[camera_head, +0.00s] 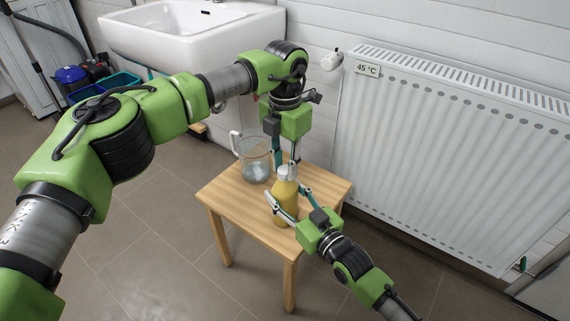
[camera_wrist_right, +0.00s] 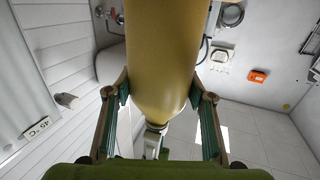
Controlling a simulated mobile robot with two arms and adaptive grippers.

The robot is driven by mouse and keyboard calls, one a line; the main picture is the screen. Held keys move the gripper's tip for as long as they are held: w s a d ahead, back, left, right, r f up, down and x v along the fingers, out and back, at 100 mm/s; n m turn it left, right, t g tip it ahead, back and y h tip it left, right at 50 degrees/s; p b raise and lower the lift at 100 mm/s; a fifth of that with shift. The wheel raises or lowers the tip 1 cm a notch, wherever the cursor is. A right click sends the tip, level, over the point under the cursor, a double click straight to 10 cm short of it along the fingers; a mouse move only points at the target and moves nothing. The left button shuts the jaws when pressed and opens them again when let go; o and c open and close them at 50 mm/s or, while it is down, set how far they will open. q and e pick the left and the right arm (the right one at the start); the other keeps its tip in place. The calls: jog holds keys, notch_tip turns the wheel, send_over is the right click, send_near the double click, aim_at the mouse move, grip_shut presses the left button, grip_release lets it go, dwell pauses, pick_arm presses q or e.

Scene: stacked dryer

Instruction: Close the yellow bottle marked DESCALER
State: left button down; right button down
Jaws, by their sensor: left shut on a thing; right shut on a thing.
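The yellow bottle (camera_head: 285,206) stands upright on a small wooden table; its marking is not legible. My right gripper (camera_head: 287,193) reaches in from the lower right and is shut around the bottle body. In the right wrist view the bottle (camera_wrist_right: 162,55) fills the middle between the two fingers of that gripper (camera_wrist_right: 160,100). My left gripper (camera_head: 286,164) points down from above and is shut on a light grey cap (camera_head: 286,173) at the bottle's top. The cap appears at the neck; whether it is seated or threaded cannot be told.
A clear glass jug (camera_head: 256,168) stands on the wooden table (camera_head: 232,196), left of the bottle and close to my left gripper. A white radiator (camera_head: 450,150) is on the wall at right. A sink (camera_head: 195,35) hangs behind. Blue and green bins (camera_head: 118,82) are at far left.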

pick_arm(q)
jog(key=m, duration=1)
jog(key=c, duration=1.6)
grip_release()
jog(key=shift+c, duration=0.2)
notch_tip(320, 180, up, 12)
pick_arm(e)
jog(key=c, duration=0.9)
grip_release()
jog(key=shift+s, duration=0.1)
